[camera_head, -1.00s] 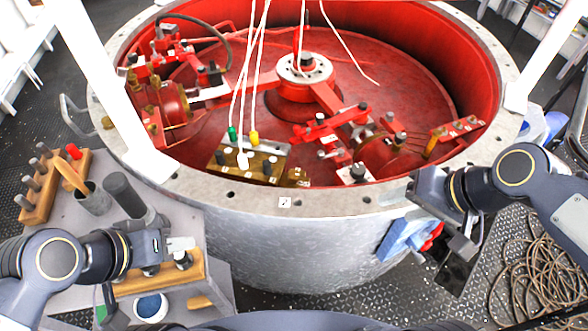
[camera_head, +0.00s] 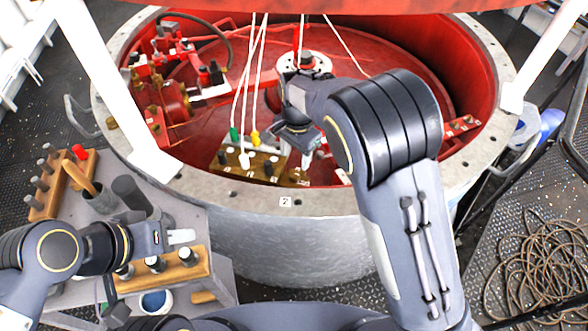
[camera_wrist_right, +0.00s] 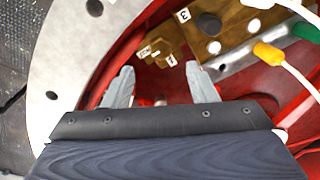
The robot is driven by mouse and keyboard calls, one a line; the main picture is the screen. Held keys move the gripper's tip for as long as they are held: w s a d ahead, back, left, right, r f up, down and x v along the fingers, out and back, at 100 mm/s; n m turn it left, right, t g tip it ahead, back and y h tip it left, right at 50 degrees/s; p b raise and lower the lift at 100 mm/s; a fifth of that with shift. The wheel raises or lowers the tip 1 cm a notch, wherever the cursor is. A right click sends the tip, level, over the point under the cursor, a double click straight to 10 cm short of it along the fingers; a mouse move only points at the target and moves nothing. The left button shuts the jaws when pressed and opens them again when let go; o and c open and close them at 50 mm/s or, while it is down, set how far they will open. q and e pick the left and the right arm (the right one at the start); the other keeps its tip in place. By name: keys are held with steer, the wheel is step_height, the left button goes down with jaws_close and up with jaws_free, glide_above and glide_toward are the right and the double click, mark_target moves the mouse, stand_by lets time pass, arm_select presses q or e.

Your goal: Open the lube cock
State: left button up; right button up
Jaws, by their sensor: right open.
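A small brass fitting (camera_wrist_right: 163,50) with white tags, which looks like the lube cock, sits beside a larger brass manifold block (camera_wrist_right: 226,30) in the right wrist view. In the head view the fitting (camera_head: 299,176) is at the right end of the block (camera_head: 226,168), just inside the drum rim. My right gripper (camera_wrist_right: 161,78) is open and empty, its two fingers apart and pointing toward the fitting. In the head view my right gripper (camera_head: 309,158) hangs above the fitting, partly hidden by its wrist. My left gripper (camera_head: 181,237) is above the side bench; its finger gap is unclear.
The grey drum rim (camera_head: 330,203) curves close in front of my right arm. White, green and yellow plugs with cables (camera_head: 255,138) stand on the block. The bench holds a wooden rack (camera_head: 165,268) and cups. A coiled rope (camera_head: 540,262) lies on the deck at right.

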mark_target(294, 174)
step_height(294, 174, down, 8)
steer(key=shift+w+a+r+p, duration=0.1)
steer(key=shift+a+p, duration=0.05)
steer(key=shift+p, duration=0.15)
steer(key=c, duration=1)
